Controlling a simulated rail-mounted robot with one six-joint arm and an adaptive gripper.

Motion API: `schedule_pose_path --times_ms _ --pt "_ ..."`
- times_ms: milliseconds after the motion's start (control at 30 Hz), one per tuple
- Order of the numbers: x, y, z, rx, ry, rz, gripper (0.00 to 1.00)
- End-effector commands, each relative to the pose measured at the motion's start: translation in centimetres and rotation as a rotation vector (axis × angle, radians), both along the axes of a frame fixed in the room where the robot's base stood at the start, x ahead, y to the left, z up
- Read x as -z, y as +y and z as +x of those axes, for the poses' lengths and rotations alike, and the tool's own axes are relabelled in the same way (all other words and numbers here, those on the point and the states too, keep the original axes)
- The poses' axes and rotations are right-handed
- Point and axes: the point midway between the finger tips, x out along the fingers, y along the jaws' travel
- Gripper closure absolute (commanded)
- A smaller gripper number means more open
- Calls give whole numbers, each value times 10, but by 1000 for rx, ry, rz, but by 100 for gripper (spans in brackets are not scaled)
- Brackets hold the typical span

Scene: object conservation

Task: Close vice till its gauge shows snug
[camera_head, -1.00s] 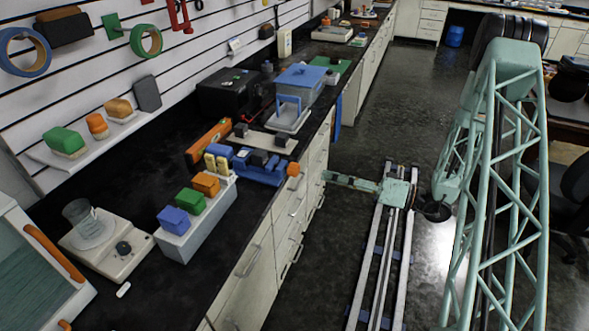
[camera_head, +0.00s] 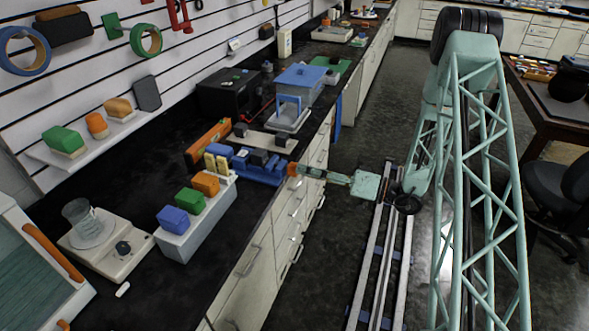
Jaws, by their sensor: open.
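The blue vice (camera_head: 266,175) sits at the front edge of the black bench, with an orange knob (camera_head: 292,169) at its right end, over the edge. Dark grey blocks show at its top; I cannot tell how wide the gap between its jaws is. No gauge reading can be made out at this size. My gripper (camera_head: 301,171) reaches in from the right, level with the orange knob and right up at it. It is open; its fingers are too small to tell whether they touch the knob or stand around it.
A grey block (camera_head: 195,232) with blue, green and orange pieces stands in front of the vice. An orange level (camera_head: 209,139) and yellow pieces (camera_head: 216,163) lie behind it. A blue-lidded box (camera_head: 300,80) stands farther back. The floor beside the drawers is free around my rail.

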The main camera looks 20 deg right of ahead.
Motion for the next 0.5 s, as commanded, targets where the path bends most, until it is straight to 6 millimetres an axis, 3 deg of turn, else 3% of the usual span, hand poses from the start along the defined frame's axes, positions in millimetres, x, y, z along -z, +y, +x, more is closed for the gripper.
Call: schedule_pose_path --times_ms 500 --pt "0 34 25 0 0 0 59"
